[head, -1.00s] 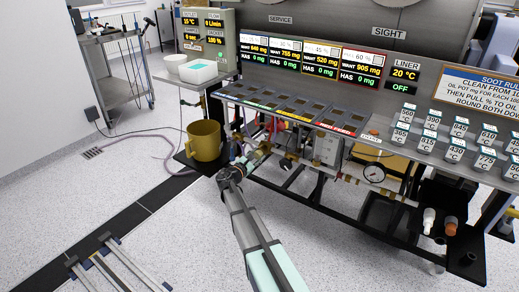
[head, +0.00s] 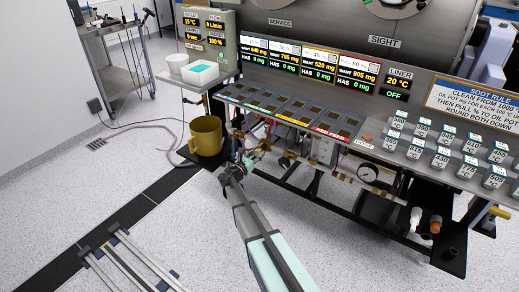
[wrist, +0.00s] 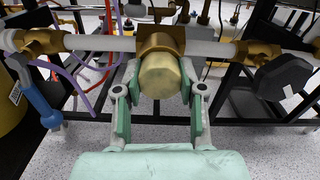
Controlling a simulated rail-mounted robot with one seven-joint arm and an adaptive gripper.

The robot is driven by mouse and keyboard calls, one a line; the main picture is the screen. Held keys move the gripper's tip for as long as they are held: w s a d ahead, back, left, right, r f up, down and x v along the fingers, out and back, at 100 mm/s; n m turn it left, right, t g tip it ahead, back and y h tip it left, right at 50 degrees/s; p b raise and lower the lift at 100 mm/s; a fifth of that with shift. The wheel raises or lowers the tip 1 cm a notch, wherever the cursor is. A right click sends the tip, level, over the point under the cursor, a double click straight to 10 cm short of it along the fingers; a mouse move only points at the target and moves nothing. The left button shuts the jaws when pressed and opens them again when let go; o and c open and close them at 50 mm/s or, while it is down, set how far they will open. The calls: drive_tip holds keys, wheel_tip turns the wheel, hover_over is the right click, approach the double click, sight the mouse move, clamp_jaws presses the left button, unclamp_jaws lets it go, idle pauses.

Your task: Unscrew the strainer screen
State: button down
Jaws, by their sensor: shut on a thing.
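In the wrist view a brass fitting (wrist: 160,38) sits in line on a white pipe, with a round, blunt brass cap (wrist: 161,75) pointing towards me. It appears to be the strainer. No screen mesh is visible. My gripper (wrist: 161,90) has its two teal-padded fingers on either side of the cap, shut on it. The cap still sits against the fitting. In the head view my gripper (head: 238,168) reaches low under the front of the console, and the cap is too small to make out clearly there.
In the wrist view a blue-handled valve (wrist: 38,98) is to the left and a dark round knob (wrist: 283,76) to the right. Purple hoses and black frame bars lie behind. In the head view a yellow pot (head: 206,136) stands left of my gripper; open floor lies in front.

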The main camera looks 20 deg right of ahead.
idle(0.3)
drive_tip(key=n+p, duration=0.1)
drive_tip(key=p, duration=0.1)
drive_tip(key=n+p, duration=0.1)
drive_tip(key=p, duration=0.1)
drive_tip(key=shift+r, duration=0.25)
drive_tip(key=n+p, duration=0.4)
drive_tip(key=p, duration=0.2)
drive_tip(key=n+p, duration=0.4)
drive_tip(key=p, duration=0.1)
drive_tip(key=shift+p, duration=0.35)
drive_tip(key=shift+f+n+p, duration=0.25)
drive_tip(key=shift+n+p, duration=0.35)
drive_tip(key=shift+n, duration=0.1)
drive_tip(key=c, duration=0.6)
unclamp_jaws()
